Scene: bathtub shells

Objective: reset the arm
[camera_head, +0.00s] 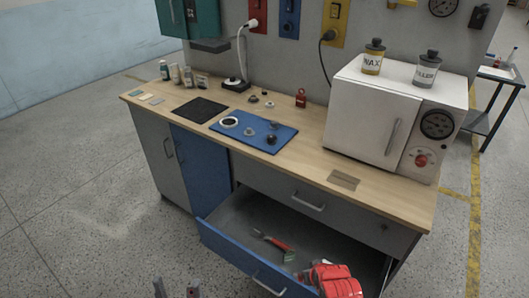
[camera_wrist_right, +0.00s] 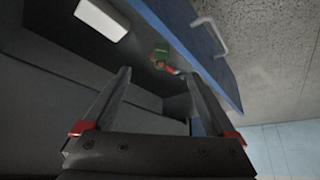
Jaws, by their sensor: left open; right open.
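My left gripper (camera_head: 176,291) shows only as two dark fingertips at the bottom edge of the head view. They are apart, with nothing between them, in front of the workbench. My right gripper (camera_wrist_right: 158,76) is open in the right wrist view, its two fingers spread with nothing held. It is at the open drawer (camera_head: 224,238), whose inside and blue front fill much of that view. A small tool with a red handle and green end (camera_head: 276,244) lies in the drawer. Its green end (camera_wrist_right: 160,51) shows beyond the right fingers, apart from them.
The wooden worktop (camera_head: 315,150) above carries a blue mat (camera_head: 268,143), a white oven (camera_head: 370,112) and small bottles. Open floor (camera_head: 80,200) lies left.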

